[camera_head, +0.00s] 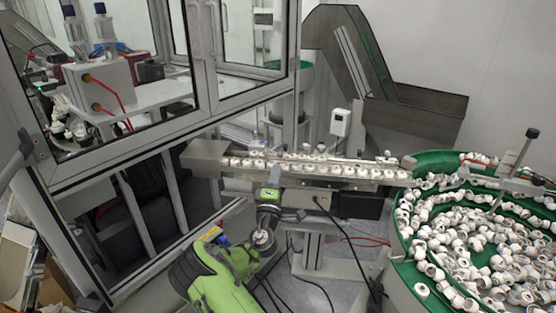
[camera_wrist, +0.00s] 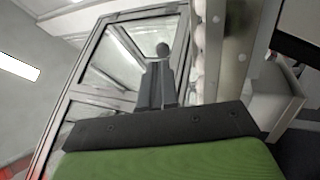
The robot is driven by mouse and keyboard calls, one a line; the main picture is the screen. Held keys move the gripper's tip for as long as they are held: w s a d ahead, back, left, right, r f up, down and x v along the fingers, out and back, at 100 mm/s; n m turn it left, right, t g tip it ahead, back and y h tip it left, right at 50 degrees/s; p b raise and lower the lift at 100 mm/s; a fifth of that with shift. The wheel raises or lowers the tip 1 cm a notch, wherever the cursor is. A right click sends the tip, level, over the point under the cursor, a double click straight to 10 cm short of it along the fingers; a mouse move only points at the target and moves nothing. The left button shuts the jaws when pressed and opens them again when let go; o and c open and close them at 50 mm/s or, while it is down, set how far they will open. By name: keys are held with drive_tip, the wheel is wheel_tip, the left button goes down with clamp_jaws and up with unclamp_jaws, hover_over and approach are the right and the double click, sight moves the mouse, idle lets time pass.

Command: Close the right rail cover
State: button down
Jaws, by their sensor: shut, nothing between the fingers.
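The rail (camera_head: 300,168) runs across the middle of the head view, with a row of white caps (camera_head: 262,163) exposed along it. I cannot clearly tell the right rail cover apart from the rail's metal parts. My gripper (camera_head: 274,174) is at the rail's front side, left of its middle, below the caps. In the wrist view my gripper's fingers (camera_wrist: 160,85) are together and empty, with a small round dark knob-like shape at their tip. A metal rail piece (camera_wrist: 228,45) stands just right of them. Whether the fingers touch the rail is unclear.
A round green-rimmed feeder bowl (camera_head: 433,163) full of white caps stands at the right. A glazed machine frame (camera_head: 200,75) fills the left. A grey hopper conveyor (camera_head: 400,115) stands behind the rail. A black cable (camera_head: 345,235) hangs below the rail.

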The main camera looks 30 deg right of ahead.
sight(279, 155)
drive_tip(key=shift+p+x, duration=0.4)
drive_tip(key=shift+x, duration=1.55)
drive_tip(key=shift+r+p, duration=0.15)
drive_tip(key=shift+p, duration=0.15)
